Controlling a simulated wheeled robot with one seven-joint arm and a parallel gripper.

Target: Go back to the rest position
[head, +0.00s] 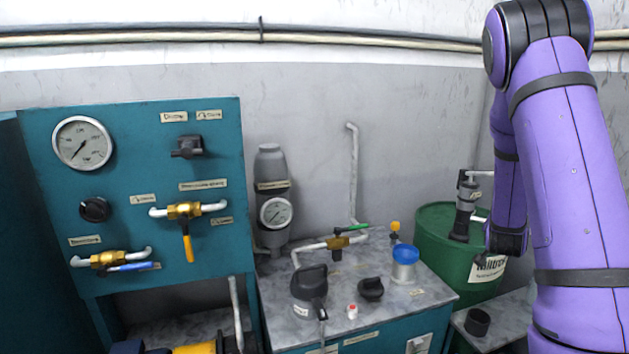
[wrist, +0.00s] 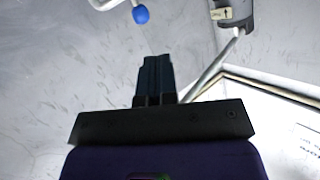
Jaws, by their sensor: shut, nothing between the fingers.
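My purple arm stands at the right of the head view, bent at the top, with its forearm hanging down beside the green barrel. My gripper (wrist: 155,82) shows in the wrist view with its dark fingers together and nothing between them. In the head view the gripper itself cannot be made out clearly. In the wrist view, a pipe with a blue ball end (wrist: 140,14) and a grey cylindrical part (wrist: 232,12) lie beyond the fingers, apart from them.
A teal panel (head: 130,225) with a gauge (head: 82,143) and valves stands at the left. A green barrel (head: 435,237) stands behind at the right. A black cup (head: 477,321) sits on a low surface.

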